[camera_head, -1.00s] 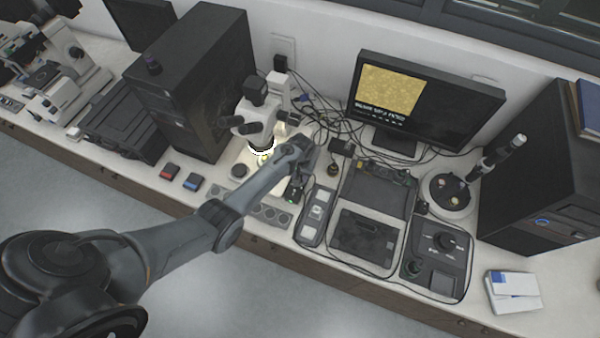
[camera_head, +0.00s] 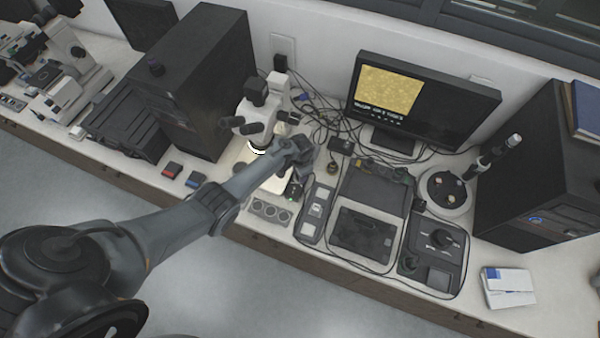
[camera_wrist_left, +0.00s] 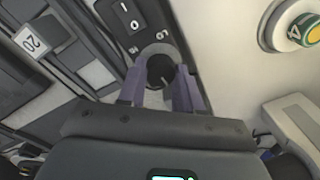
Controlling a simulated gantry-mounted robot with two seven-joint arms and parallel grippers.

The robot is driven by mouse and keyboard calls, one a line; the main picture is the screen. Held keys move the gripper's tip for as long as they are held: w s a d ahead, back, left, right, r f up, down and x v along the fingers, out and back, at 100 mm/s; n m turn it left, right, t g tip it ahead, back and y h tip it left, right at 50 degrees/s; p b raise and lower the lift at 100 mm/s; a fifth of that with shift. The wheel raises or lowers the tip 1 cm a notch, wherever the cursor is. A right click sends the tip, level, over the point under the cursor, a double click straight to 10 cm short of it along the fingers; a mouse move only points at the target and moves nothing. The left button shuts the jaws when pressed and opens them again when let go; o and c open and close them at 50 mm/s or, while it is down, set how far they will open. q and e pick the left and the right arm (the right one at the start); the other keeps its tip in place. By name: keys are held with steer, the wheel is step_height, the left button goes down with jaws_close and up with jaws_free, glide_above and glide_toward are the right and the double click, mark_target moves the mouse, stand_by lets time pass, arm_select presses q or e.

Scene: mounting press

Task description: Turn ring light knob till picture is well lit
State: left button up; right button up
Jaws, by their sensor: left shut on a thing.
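The white stereo microscope (camera_head: 262,118) stands left of centre in the head view, with a glowing ring light (camera_head: 257,151) under its head. The monitor (camera_head: 455,106) shows a grainy yellow picture (camera_head: 388,90) with small text under it. My left gripper (camera_head: 297,180) is low beside the microscope's right side, its tips hard to see there. In the left wrist view the purple fingers of my left gripper (camera_wrist_left: 160,88) are shut on a dark round knob (camera_wrist_left: 160,70). The knob is on a dark control box with a rocker switch (camera_wrist_left: 130,17). My right gripper is not in view.
A large black computer case (camera_head: 195,85) stands left of the microscope. Cables (camera_head: 325,125) lie behind my gripper. Several dark devices, including a tablet-like unit (camera_head: 362,236), crowd the bench to the right. A green-yellow button (camera_wrist_left: 305,30) is at the wrist view's upper right.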

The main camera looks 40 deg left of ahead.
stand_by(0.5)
arm_select(q)
steer(key=o, duration=1)
steer(key=shift+o, duration=0.2)
steer(key=shift+r, duration=0.1)
steer(key=shift+r+p, duration=0.3)
steer(key=shift+r, duration=0.3)
step_height(320, 180, up, 9)
steer(key=p, duration=0.2)
steer(key=shift+d+r, duration=0.15)
steer(key=shift+r, duration=0.05)
